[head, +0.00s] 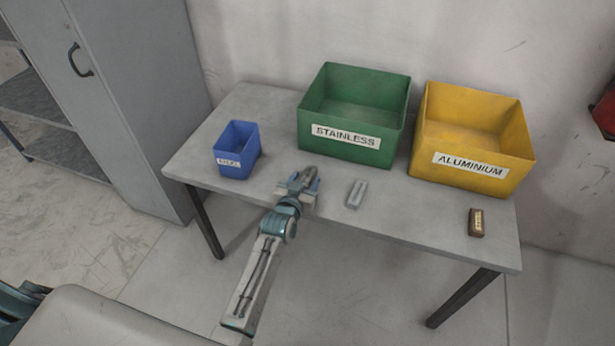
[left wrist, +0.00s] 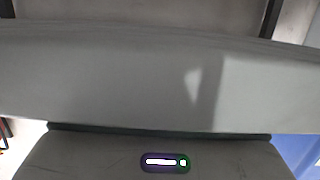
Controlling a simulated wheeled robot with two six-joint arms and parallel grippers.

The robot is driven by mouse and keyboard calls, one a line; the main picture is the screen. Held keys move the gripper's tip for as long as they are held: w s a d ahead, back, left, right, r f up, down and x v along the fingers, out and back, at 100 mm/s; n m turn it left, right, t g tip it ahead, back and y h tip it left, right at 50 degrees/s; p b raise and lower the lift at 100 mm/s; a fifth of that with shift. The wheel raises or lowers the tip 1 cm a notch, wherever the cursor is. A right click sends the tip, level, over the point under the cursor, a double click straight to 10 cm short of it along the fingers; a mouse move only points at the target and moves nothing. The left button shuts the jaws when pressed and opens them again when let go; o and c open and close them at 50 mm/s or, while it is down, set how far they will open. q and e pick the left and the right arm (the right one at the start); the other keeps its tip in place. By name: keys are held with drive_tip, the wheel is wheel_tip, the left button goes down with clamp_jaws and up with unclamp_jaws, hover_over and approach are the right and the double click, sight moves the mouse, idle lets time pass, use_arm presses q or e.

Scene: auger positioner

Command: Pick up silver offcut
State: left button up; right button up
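The silver offcut (head: 357,194) is a small light-grey block lying on the grey table near its front edge, in the head view. My left gripper (head: 305,178) is over the table's front part, to the left of the offcut and apart from it. Its fingers are too small and overlapped to tell whether they are open or shut. The left wrist view shows a plain grey surface, with no offcut and no fingertips that I can make out. My right gripper is in neither view.
A green STAINLESS bin (head: 345,150) and a yellow ALUMINIUM bin (head: 515,178) stand at the back. A small blue bin (head: 240,163) is at the left. A brown labelled block (head: 476,222) lies at the right. The table (head: 410,215) is clear around the offcut.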

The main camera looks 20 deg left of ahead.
use_arm(q)
clamp_jaws()
drive_tip(key=shift+r, duration=0.15)
